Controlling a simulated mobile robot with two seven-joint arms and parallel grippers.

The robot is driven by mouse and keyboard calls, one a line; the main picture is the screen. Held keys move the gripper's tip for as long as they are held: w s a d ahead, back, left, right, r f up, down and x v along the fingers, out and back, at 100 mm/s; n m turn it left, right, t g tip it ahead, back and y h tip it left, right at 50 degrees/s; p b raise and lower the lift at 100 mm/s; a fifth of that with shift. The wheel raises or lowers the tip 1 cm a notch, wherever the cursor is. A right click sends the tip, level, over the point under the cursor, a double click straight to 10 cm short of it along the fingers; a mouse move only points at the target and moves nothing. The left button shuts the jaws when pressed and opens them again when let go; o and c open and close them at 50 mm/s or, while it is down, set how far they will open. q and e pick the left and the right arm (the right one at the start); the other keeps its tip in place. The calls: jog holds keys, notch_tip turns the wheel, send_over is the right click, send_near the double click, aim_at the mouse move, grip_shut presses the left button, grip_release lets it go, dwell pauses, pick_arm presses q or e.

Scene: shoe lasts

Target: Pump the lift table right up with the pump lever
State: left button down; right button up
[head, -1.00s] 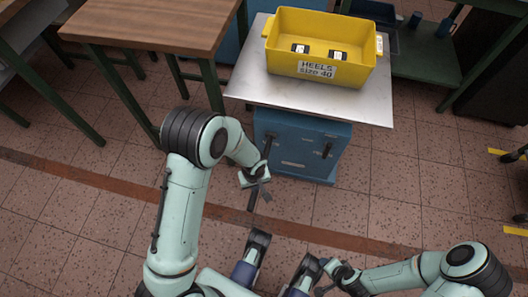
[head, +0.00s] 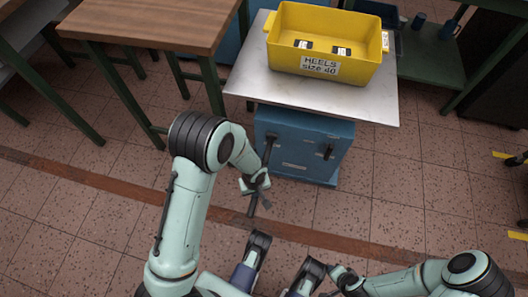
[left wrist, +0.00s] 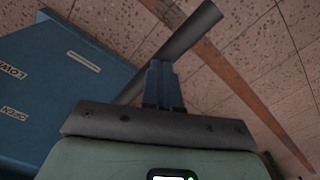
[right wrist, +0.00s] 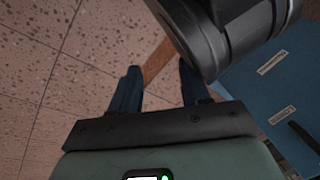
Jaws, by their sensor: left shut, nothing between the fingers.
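The blue lift table (head: 300,145) carries a grey metal top (head: 250,75) with a yellow bin labelled HEELS SIZE 40 (head: 345,71) on it. The dark pump lever (head: 252,211) slants down from the table's front left; it crosses the left wrist view as a dark bar (left wrist: 190,38). My left gripper (head: 264,197) is shut at the lever, with its fingertips (left wrist: 160,66) against or just beside the bar; contact is unclear. My right gripper (right wrist: 158,80) is open and empty, low at the front right in the head view.
A wooden-topped table (head: 150,22) stands left of the lift table. A green shelf unit (head: 430,62) stands behind right, beside a dark cabinet.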

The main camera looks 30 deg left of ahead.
pick_arm(q)
jog(key=r+p, duration=0.2)
jog(key=r, duration=0.1)
jog(key=shift+w+a+r, duration=0.15)
jog(key=shift+w, duration=0.2)
pick_arm(e)
notch_tip(320, 180, up, 4)
jog(key=w+t, duration=0.1)
jog(key=w, duration=0.2)
pick_arm(q)
notch_tip(320, 180, up, 10)
jog(key=w+p, duration=0.2)
jog(key=p, duration=0.5)
jog(key=shift+a+r, duration=0.15)
jog(key=shift+a, duration=0.1)
pick_arm(e)
jog(key=s+a+r+g+y, duration=0.1)
jog(key=s+a+r+g, duration=0.2)
jog(key=s, duration=0.7)
notch_tip(320, 180, up, 5)
jog(key=shift+s+a+f+n+y, duration=0.2)
jog(key=shift+a+n+y, duration=0.15)
jog(key=shift+a, duration=0.9)
pick_arm(q)
jog(key=shift+s, duration=0.1)
